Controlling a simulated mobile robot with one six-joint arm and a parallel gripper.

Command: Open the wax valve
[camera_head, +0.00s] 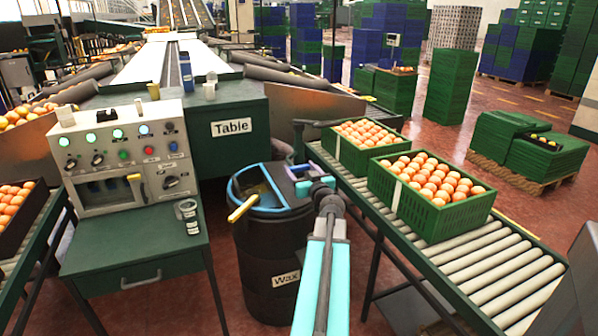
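The dark wax barrel (262,262) stands in the middle, with a white label reading "Wax" low on its front. Its top has a blue rim and a partly open lid area. A yellow handle (243,208) sticks out over the barrel's left front edge; I cannot tell whether it is the valve. My turquoise arm rises from the bottom, and my gripper (315,187) is at the barrel's right upper edge, apart from the yellow handle. The fingers are small and partly hidden by the wrist, so their opening is unclear. No clearly marked valve shows.
A control panel (103,208) with knobs, lights and a yellow lever (136,188) stands left on a green desk (130,244). A roller conveyor (478,268) with green orange crates (415,213) runs close on the right. A green table (200,158) is behind the barrel.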

